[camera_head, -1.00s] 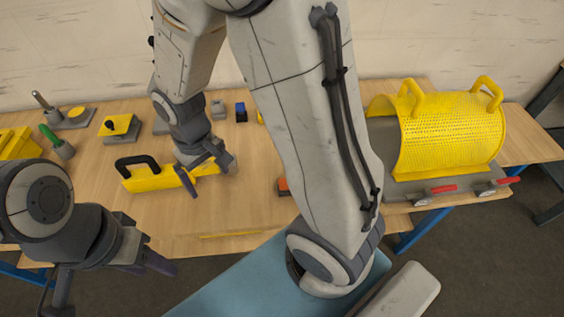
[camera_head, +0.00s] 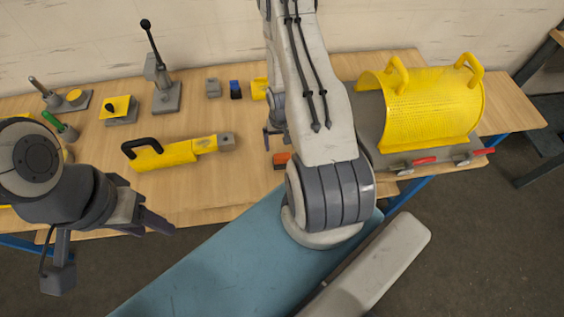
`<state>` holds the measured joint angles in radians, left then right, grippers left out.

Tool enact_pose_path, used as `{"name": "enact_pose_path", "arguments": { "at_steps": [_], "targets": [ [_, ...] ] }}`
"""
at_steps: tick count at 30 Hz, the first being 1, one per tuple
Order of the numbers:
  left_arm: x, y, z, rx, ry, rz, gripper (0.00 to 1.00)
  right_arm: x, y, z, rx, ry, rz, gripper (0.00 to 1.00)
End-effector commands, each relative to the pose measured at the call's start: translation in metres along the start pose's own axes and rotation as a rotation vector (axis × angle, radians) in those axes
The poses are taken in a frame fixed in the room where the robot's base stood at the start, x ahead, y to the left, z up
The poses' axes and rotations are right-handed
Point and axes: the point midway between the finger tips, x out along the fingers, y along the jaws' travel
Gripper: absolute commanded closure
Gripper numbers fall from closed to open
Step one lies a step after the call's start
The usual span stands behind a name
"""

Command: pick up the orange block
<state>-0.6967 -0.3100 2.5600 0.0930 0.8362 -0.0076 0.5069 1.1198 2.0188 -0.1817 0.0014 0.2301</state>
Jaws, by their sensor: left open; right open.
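The orange block (camera_head: 281,158) lies on the wooden table near its front edge, just left of my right arm's large joint, which may hide part of it. My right gripper (camera_head: 275,134) is open and just beyond the block in the picture, partly covered by my own arm. Its height above the table is hard to tell. My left gripper (camera_head: 158,222) is open and empty at the table's front edge, well left of the block.
A yellow tool with a black handle (camera_head: 165,156) lies left of the block. A lever stand (camera_head: 163,92), a grey block (camera_head: 213,88) and a blue block (camera_head: 235,90) stand further back. A yellow perforated guard (camera_head: 432,108) with red-handled clamps is at right.

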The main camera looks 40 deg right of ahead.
Motion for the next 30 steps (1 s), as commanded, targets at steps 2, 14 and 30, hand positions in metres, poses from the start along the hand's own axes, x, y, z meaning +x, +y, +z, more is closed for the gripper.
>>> {"name": "enact_pose_path", "arguments": {
  "at_steps": [2, 14, 30],
  "targets": [
    [0.018, -0.001, 0.001, 0.0, 0.0, 0.0, 0.5, 0.019, 0.0, 0.0, -0.002, -0.001, 0.0, 0.0],
    [0.042, -0.003, 0.002, -0.003, 0.0, 0.0, 0.5, 0.04, 0.001, 0.002, -0.001, -0.002, 0.0, 0.0],
    [0.084, -0.006, 0.004, -0.011, 0.0, 0.0, 0.5, 0.078, 0.004, 0.003, -0.002, -0.001, 0.0, 0.0]
  ]
}}
